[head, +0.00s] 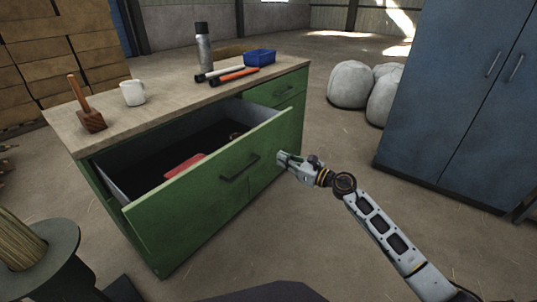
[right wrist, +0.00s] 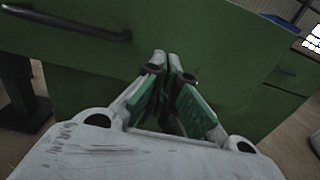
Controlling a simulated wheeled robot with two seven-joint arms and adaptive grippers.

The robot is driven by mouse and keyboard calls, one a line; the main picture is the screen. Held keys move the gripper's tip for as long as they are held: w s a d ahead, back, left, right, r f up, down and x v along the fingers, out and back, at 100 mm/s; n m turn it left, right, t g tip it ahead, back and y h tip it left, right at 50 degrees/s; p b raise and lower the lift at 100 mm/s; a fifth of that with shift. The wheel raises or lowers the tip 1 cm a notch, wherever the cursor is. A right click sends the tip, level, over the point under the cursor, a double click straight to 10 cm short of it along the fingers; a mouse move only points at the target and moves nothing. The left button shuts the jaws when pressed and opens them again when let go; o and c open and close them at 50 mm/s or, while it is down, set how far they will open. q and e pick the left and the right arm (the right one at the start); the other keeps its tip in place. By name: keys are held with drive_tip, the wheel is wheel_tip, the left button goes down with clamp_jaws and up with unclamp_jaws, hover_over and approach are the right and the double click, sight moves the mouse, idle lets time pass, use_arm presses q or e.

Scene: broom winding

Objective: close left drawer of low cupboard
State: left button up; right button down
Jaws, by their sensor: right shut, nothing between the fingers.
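The low cupboard (head: 120,225) is green with a pale worktop. Its left drawer (head: 205,188) stands pulled well open, with a red item and other dark contents inside. The drawer's dark bar handle (head: 240,168) is on its green front, and it also shows at upper left in the right wrist view (right wrist: 75,25). My right gripper (head: 281,157) is shut and empty, at the right end of the drawer front. In the right wrist view its fingertips (right wrist: 167,57) point at the green front, right of the handle; I cannot tell whether they touch. My left gripper is not in view.
The right drawer (head: 275,90) looks closed. A blue cabinet (head: 450,100) stands at right. Floor between is clear.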

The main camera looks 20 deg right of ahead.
sight(262, 150)
drive_tip(key=shift+x, duration=2.15)
drive_tip(key=shift+b+x, duration=0.45)
drive_tip(key=shift+x, duration=0.8)
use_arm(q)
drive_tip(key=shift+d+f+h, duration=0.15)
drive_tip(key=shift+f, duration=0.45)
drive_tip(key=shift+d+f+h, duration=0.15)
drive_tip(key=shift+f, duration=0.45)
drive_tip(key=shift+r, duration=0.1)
use_arm(e)
drive_tip(key=shift+w+a, duration=0.1)
